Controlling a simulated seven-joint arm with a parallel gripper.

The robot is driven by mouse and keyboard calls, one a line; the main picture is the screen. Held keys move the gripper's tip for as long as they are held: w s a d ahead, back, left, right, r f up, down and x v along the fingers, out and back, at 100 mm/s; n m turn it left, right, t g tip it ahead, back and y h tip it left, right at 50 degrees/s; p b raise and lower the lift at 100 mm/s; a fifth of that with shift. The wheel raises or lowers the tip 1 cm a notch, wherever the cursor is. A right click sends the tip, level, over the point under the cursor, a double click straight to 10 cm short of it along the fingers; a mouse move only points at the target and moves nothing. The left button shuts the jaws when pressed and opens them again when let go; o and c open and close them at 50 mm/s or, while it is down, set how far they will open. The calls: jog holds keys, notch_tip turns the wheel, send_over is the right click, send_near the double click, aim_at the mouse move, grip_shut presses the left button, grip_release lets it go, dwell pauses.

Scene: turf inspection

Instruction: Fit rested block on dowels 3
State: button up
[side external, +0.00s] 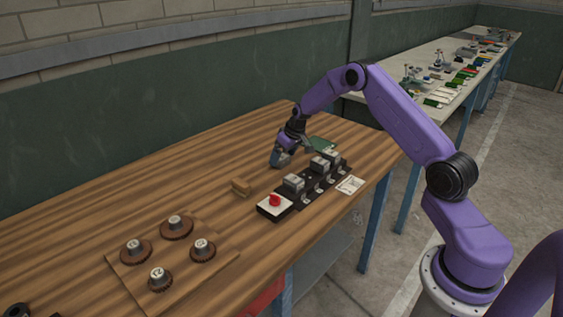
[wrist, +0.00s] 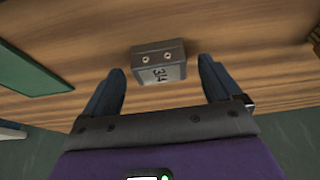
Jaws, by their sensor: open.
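A grey block (wrist: 158,62) marked "314", with two small holes in one face, rests on the wooden table in the wrist view. My gripper (wrist: 161,68) is open, with one dark finger on each side of the block and a visible gap to each. In the side view my gripper (side external: 280,159) is low over the table, behind the black fixture; the block cannot be made out clearly there. The black fixture (side external: 307,193) carries several grey blocks (side external: 293,183) in a row. Its dowels are too small or hidden to tell.
A box with a red button (side external: 275,201) stands at the fixture's near end. A white card (side external: 350,185) lies right of it, a green flat piece (side external: 322,144) behind.

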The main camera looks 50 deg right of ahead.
jog(key=shift+w+f, duration=0.2)
jog(key=shift+f, duration=0.3)
jog(key=c, duration=1.2)
jog(key=shift+o, duration=0.2)
jog(key=shift+r, duration=0.15)
